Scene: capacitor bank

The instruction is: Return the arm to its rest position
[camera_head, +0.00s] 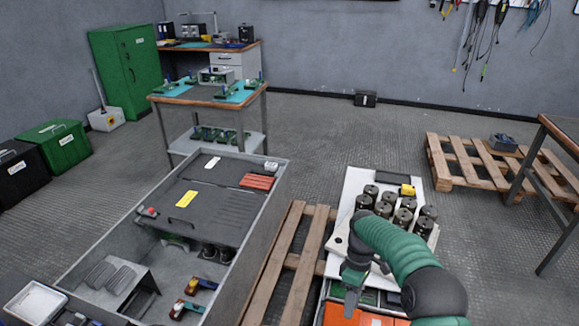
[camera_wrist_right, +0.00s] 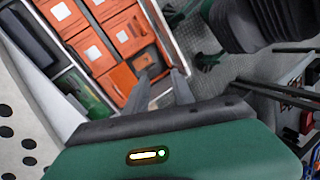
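My right arm (camera_head: 400,250), green with dark joints, comes in from the lower right of the head view. It bends over the front of the white panel. My right gripper (camera_head: 353,280) points down near the orange boxes (camera_head: 345,315). In the wrist view the two dark fingers of the right gripper (camera_wrist_right: 160,88) stand apart with nothing held between them. The orange boxes (camera_wrist_right: 100,45) lie beyond the fingertips in that view. My left arm and left gripper are in neither view.
Several black capacitors (camera_head: 387,208) stand on the white panel (camera_head: 345,210) beside the right arm. A grey open cabinet (camera_head: 262,215) lies to the left, with a wooden pallet (camera_head: 290,265) between. A table edge (camera_head: 560,135) is at right. Floor is clear behind the panel.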

